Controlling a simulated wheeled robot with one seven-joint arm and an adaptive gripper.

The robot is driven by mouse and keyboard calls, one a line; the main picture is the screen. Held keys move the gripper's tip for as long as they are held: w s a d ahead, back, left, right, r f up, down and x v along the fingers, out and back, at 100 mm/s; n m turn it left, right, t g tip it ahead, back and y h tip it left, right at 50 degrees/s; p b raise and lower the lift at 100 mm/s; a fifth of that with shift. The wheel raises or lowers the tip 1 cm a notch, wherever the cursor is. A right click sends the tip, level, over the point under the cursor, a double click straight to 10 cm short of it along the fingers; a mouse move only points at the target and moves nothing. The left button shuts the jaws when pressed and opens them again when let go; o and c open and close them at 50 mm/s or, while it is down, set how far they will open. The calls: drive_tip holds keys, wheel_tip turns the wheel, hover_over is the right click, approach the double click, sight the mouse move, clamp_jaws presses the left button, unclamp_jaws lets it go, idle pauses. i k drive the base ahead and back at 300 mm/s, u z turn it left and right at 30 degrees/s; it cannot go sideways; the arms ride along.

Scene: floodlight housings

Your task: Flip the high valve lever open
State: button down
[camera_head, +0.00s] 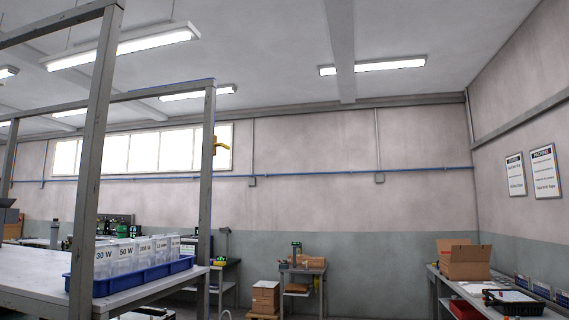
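A small yellow part (217,146) sits high on the right-hand grey post of the rack frame, in front of the window's right end. It looks like the valve lever, with a short piece sticking out to the right. It is too small to tell whether it stands open or closed. My gripper is not in view, and nothing of my arm shows.
The grey rack frame (94,150) rises close on the left from a workbench (30,272). A blue tray (140,279) with several labelled white bins stands on it. A small table (303,269) and boxes stand at mid-distance. A bench with a cardboard box (464,262) lines the right wall.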

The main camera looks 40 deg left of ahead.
sight(219, 145)
drive_tip(key=u, duration=0.35)
drive_tip(key=i, duration=1.1)
drive_tip(key=u, duration=1.35)
drive_tip(key=i, duration=0.45)
drive_tip(key=u, duration=0.4)
